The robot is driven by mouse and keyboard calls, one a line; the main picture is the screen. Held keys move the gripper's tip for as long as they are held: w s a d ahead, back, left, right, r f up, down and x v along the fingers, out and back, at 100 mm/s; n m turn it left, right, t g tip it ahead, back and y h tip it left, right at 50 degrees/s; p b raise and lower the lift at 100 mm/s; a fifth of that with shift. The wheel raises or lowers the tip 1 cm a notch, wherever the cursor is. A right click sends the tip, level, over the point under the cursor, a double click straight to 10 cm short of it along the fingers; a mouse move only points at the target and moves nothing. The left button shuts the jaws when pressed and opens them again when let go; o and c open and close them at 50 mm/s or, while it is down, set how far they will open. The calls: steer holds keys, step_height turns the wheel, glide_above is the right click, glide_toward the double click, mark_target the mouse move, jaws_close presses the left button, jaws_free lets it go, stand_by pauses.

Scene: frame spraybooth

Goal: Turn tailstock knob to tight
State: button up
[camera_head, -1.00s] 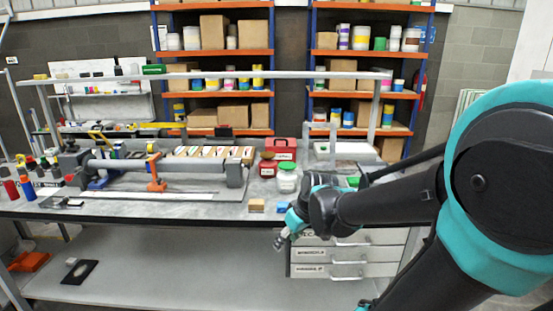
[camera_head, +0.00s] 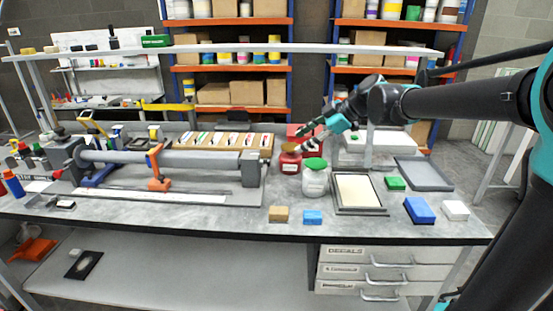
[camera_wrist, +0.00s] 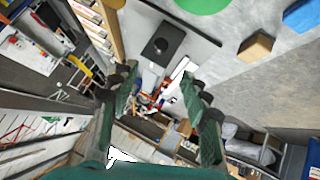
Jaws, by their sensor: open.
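The tailstock (camera_head: 250,172) is the dark grey block at the right end of the tube fixture on the bench. In the wrist view, a dark block with a round black knob (camera_wrist: 164,45) on it, apparently the tailstock, lies just beyond the fingertips. The knob is too small to make out in the head view, and I cannot read its setting.
The tube (camera_head: 175,160) with an orange clamp (camera_head: 157,172) runs left from the tailstock. A red jar (camera_head: 290,163) and a green-lidded jar (camera_head: 315,182) stand right of it. A tan block (camera_head: 278,214) and blue block (camera_head: 312,217) lie near the front edge. A rail (camera_head: 230,47) crosses above.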

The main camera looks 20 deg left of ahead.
mark_target(267, 162)
steer(key=s+x, duration=0.1)
steer(key=x, duration=1.3)
steer(key=shift+w+a+f, duration=0.2)
steer(key=shift+w+a, duration=0.05)
steer(key=shift+w, duration=0.2)
jaws_close()
